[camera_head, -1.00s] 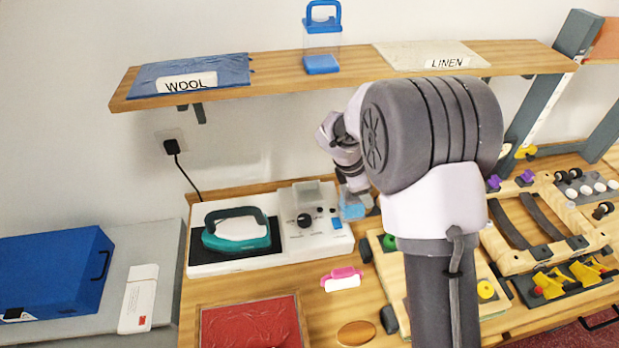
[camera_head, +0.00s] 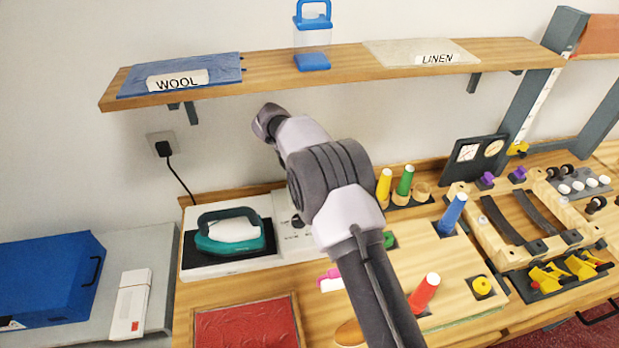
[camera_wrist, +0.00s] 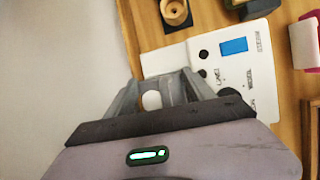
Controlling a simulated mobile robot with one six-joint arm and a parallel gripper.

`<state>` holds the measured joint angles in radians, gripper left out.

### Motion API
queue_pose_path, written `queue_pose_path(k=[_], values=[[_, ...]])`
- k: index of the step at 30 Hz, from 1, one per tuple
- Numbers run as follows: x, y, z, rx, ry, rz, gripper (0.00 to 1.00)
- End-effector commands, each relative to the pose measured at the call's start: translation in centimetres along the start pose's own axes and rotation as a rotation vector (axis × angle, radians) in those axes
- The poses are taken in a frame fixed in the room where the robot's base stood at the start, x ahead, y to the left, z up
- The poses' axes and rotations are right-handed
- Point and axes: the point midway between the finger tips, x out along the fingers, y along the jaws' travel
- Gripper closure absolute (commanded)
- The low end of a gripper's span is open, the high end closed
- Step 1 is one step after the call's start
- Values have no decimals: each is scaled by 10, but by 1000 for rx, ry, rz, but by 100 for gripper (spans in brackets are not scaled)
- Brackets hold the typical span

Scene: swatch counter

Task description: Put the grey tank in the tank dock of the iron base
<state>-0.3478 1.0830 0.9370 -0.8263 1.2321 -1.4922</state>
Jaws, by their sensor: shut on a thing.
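The white iron base (camera_head: 268,263) stands on the counter in the head view, with the teal iron (camera_head: 232,243) on its left part. My arm covers the base's right part, so I cannot see the tank dock there. In the wrist view the base's control panel (camera_wrist: 250,66) shows beyond the fingers, with a blue rectangle and dark knobs. My gripper (camera_wrist: 168,92) is shut on a grey piece, apparently the grey tank (camera_wrist: 172,88), mostly covered by the fingers. I cannot tell whether it touches the base. My gripper is hidden in the head view.
A clear tank with a blue lid and base (camera_head: 312,40) stands on the wall shelf (camera_head: 270,75). A pink-handled item (camera_head: 329,280) lies before the base. A red cloth pad (camera_head: 247,325) lies at the front. Coloured cones (camera_head: 404,182) stand to the right of my arm.

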Motion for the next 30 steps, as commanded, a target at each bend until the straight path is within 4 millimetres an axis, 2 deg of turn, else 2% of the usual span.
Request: queue_pose_path(k=[1,9,10,12,13,23,26,28,30], values=[[5,0,-2,0,0,2,100],[5,0,-2,0,0,2,100],[5,-1,-2,0,0,2,32],[4,0,-2,0,0,2,19],[4,-1,-2,0,0,2,16],[1,0,0,1,0,3,16],[-16,1,0,0,1,3,16],[-35,1,0,0,1,4,16],[-41,-10,-21,-6,1,2,16]])
